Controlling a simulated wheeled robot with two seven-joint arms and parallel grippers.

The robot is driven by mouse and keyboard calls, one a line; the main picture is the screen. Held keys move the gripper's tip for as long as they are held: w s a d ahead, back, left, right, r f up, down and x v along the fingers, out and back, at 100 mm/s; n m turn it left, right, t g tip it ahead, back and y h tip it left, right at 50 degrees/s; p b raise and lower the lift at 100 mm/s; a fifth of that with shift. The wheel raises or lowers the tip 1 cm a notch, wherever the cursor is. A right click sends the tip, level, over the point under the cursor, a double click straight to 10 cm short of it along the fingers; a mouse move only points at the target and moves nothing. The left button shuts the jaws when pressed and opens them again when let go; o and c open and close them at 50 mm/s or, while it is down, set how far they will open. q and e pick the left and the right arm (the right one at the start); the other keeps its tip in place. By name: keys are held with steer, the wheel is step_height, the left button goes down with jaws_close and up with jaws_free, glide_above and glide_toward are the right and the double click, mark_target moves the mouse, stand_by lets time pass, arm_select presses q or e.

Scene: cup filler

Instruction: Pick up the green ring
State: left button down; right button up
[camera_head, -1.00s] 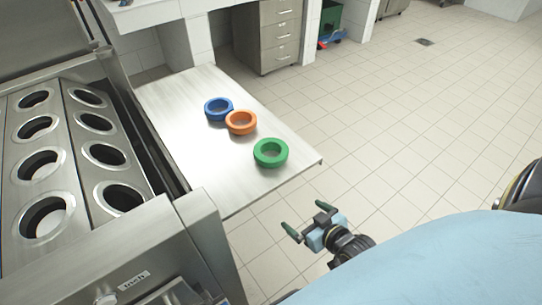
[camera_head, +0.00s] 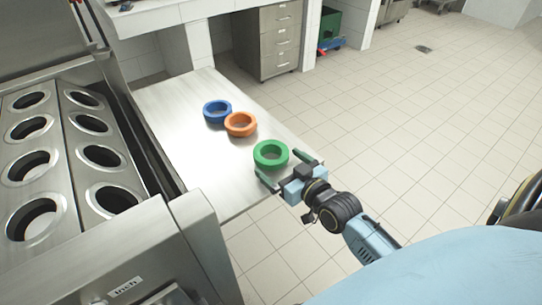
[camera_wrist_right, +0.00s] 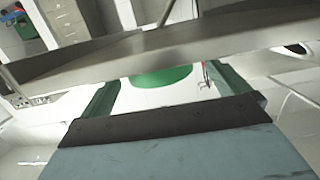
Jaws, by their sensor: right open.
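The green ring (camera_head: 259,159) lies flat on the steel side shelf, near its front right edge, in the head view. My right gripper (camera_head: 277,163) is open and empty at that edge. One finger is at the near side of the ring and the other at its right side; I cannot tell whether they touch it. In the right wrist view, a green rounded patch (camera_wrist_right: 163,78) shows between the two spread green fingers, partly cut off by a grey metal band. My left gripper is out of view.
An orange ring (camera_head: 231,129) and a blue ring (camera_head: 210,117) lie close together behind the green one on the steel shelf (camera_head: 175,105). The cup filler with several round holes (camera_head: 90,123) stands at the left. Open tiled floor lies to the right.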

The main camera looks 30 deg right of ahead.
mark_target(273, 157)
steer(key=w, duration=0.1)
steer(key=w+b, duration=0.1)
steer(key=w, duration=0.2)
steer(key=shift+w+f, duration=0.25)
steer(key=shift+f, duration=0.1)
steer(key=shift+w+a+b, duration=0.1)
steer(key=shift+w+b, duration=0.2)
steer(key=shift+w, duration=0.05)
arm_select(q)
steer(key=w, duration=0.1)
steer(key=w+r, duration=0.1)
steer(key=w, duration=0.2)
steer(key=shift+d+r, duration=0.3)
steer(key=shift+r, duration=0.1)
arm_select(e)
steer(key=c, duration=0.9)
steer(key=shift+c, duration=0.2)
steer(key=shift+r, duration=0.15)
